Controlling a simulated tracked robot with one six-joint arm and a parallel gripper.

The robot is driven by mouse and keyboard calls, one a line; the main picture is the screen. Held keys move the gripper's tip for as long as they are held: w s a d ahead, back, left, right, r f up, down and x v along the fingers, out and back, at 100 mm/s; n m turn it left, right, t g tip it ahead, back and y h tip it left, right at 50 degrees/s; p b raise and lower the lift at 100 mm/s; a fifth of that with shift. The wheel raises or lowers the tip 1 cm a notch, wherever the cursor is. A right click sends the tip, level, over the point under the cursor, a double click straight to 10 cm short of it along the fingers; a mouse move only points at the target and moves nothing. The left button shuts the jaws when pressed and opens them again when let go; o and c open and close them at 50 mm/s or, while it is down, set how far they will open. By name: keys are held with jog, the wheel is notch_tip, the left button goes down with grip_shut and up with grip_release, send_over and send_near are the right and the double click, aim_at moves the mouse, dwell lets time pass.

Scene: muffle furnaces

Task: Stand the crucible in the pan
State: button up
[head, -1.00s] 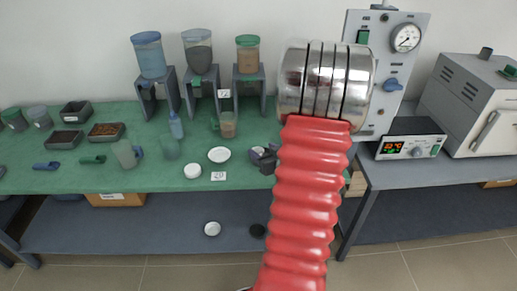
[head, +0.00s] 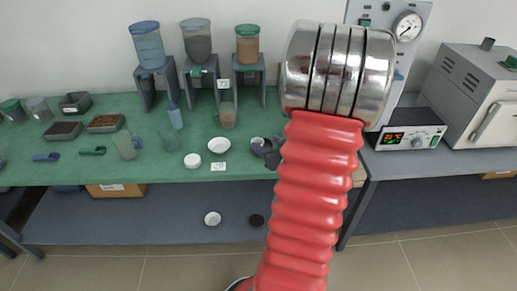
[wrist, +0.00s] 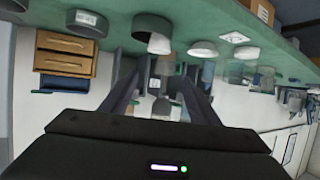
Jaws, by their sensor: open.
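In the wrist view, which looks upside down, my gripper (wrist: 160,80) has its two dark fingers apart with nothing held between them. A small white cup, which looks like the crucible (wrist: 158,43), shows beside or partly behind a dark grey round piece (wrist: 152,24). I cannot tell whether they touch. In the head view a small white top (head: 257,142) shows at the dark cluster left of my red arm. A shallow white dish (head: 219,145), possibly the pan, lies on the green bench left of it. My gripper's fingers are hidden or unclear in the head view.
A white lidded piece (head: 192,160) and a label card (head: 219,167) lie near the bench's front edge. Hoppers (head: 196,42) stand behind, and scoops (head: 93,151) lie left. A display unit (head: 409,138) and a furnace (head: 487,95) stand right. A white bowl (head: 212,218) sits on the lower shelf.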

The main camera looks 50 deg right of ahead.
jog(key=w+a+r+n+g, duration=0.1)
jog(key=w+a+r+g, duration=0.15)
jog(key=a+r, duration=0.5)
jog(key=w+a+r+n+g, duration=0.1)
jog(key=w+a+r, duration=0.3)
jog(key=a, duration=0.6)
jog(key=s+a+r+n+g+y, duration=0.1)
jog(key=s+a, duration=0.3)
jog(key=a, duration=0.4)
jog(key=s+a+r+n+g+y, duration=0.1)
jog(key=s+a+y, duration=0.2)
jog(key=a, duration=0.6)
jog(key=s+a+r+n+g+y, duration=0.1)
jog(key=s+a+y, duration=0.1)
jog(key=s+a, duration=0.3)
jog(key=a, duration=0.3)
jog(key=shift+s+a+r, duration=0.2)
jog(key=shift+a+r, duration=0.1)
jog(key=shift+r, duration=0.1)
